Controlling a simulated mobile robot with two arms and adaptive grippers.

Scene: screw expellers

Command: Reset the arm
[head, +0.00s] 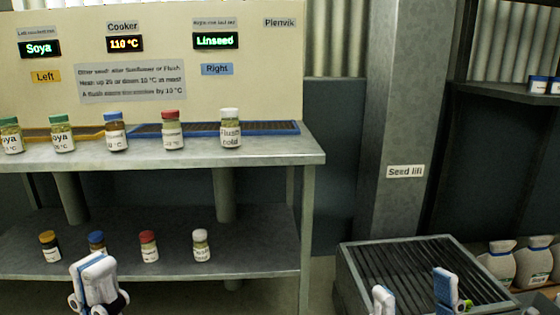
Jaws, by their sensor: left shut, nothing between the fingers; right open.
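My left gripper (95,272) is at the lower left, in front of the lower shelf. Its fingers are together with nothing between them. My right gripper (414,293) is at the bottom right, in front of a grey slatted grate (352,280). Its two fingers stand wide apart and nothing shows between them. The lower parts of both arms are cut off by the bottom edge of the picture.
Several labelled jars stand on the metal table top (270,157). More jars stand on the lower shelf (255,255), close behind my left gripper. A grey column (390,120) rises behind the grate. White containers (533,262) stand at right.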

